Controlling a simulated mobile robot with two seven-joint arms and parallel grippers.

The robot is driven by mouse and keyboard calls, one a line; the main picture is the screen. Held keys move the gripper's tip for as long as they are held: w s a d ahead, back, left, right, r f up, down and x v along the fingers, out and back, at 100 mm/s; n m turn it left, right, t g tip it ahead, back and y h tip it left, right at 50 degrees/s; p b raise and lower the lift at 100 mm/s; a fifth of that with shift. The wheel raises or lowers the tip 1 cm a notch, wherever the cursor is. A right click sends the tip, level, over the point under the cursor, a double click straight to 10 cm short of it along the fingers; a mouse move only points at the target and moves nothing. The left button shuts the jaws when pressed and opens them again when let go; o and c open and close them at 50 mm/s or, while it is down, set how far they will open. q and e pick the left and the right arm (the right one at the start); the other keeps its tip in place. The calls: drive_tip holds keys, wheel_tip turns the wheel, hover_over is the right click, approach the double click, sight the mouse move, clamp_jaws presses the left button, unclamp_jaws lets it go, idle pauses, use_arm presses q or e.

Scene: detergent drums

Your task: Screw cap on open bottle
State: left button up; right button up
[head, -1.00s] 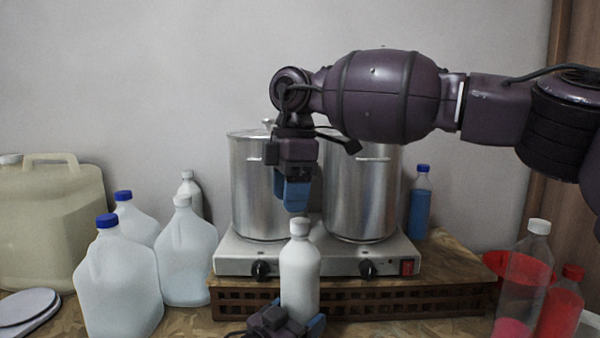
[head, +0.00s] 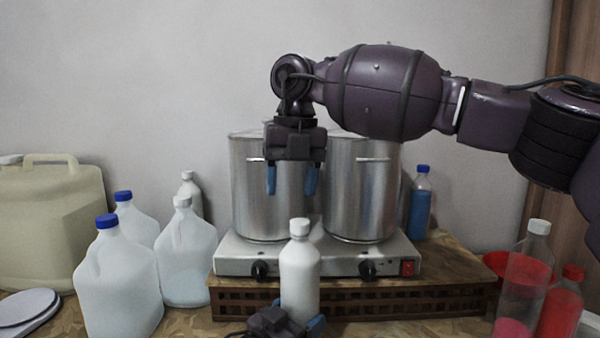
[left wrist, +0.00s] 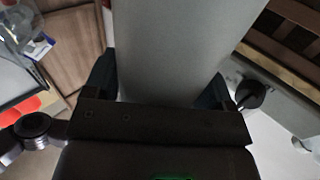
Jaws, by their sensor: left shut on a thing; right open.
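A white bottle (head: 300,281) stands upright in the lower middle of the head view, with a white cap (head: 299,228) on its neck. I cannot tell how tightly the cap sits. My left gripper (head: 298,326) is shut on the lower part of the bottle. In the left wrist view the bottle's pale side (left wrist: 175,45) fills the space between the fingers. My right gripper (head: 292,181) is open and empty, pointing down, above the cap and clear of it, in front of the steel pots.
Two steel pots (head: 360,190) stand on a hot plate (head: 330,258) on a wooden stand behind the bottle. Several jugs (head: 118,280) stand to the left. Bottles with red contents (head: 558,310) stand at the right.

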sight(300, 221)
drive_tip(key=n, duration=0.4)
drive_tip(key=r+n, duration=0.1)
drive_tip(key=n, duration=0.2)
drive_tip(key=shift+d, duration=0.15)
drive_tip(key=n, duration=0.5)
drive_tip(key=shift+d+r, duration=0.2)
drive_tip(key=shift+r, duration=0.05)
drive_tip(key=n, duration=0.7)
drive_tip(key=shift+d+h, duration=0.3)
drive_tip(key=n, duration=0.5)
drive_tip(key=shift+d+n, duration=0.1)
drive_tip(key=shift+n, duration=0.2)
drive_tip(key=shift+f, duration=3.95)
